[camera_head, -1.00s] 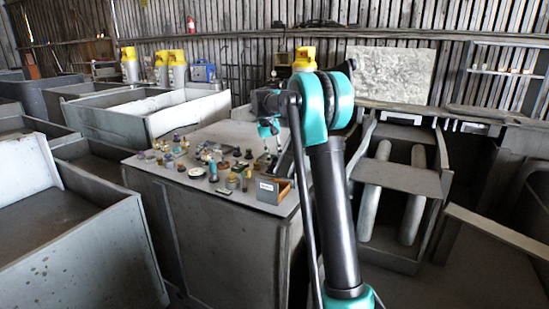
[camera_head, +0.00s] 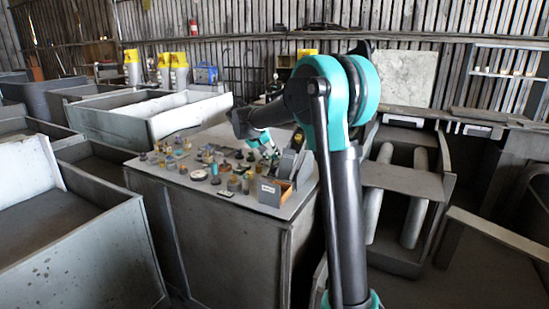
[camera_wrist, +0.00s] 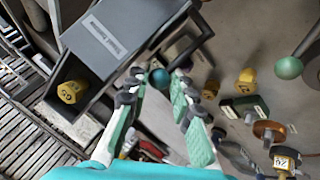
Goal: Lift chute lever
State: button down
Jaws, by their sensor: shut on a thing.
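In the wrist view, a dark blue ball knob (camera_wrist: 159,78) sits between the fingertips of my gripper (camera_wrist: 156,88), beside a grey labelled box. The gripper is shut on this knob.
The bench top (camera_head: 215,199) holds several small knobs and fittings close to the gripper. A green ball on a rod (camera_wrist: 289,68) stands to the right in the wrist view. Large grey bins (camera_head: 150,110) lie left, and a roller frame (camera_head: 405,180) stands right.

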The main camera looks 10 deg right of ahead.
aim_at(274, 157)
jog(key=shift+s+a+r+t+h, duration=0.15)
jog(key=shift+s+a+t+h, duration=0.2)
jog(key=shift+s+t+h, duration=0.2)
jog(key=shift+s+a+r+t+h, duration=0.1)
jog(key=shift+s+a+t+h, duration=0.25)
jog(key=shift+t, duration=0.3)
jog(key=shift+s+a+r+t+h, duration=0.1)
jog(key=shift+s+a+t+h, duration=0.1)
jog(key=shift+s+t+h, duration=0.35)
jog(key=c, duration=1.6)
grip_release()
jog(key=shift+s+a+r, duration=0.15)
jog(key=shift+a, duration=0.1)
jog(key=v, duration=1.1)
jog(key=shift+s+a, duration=0.15)
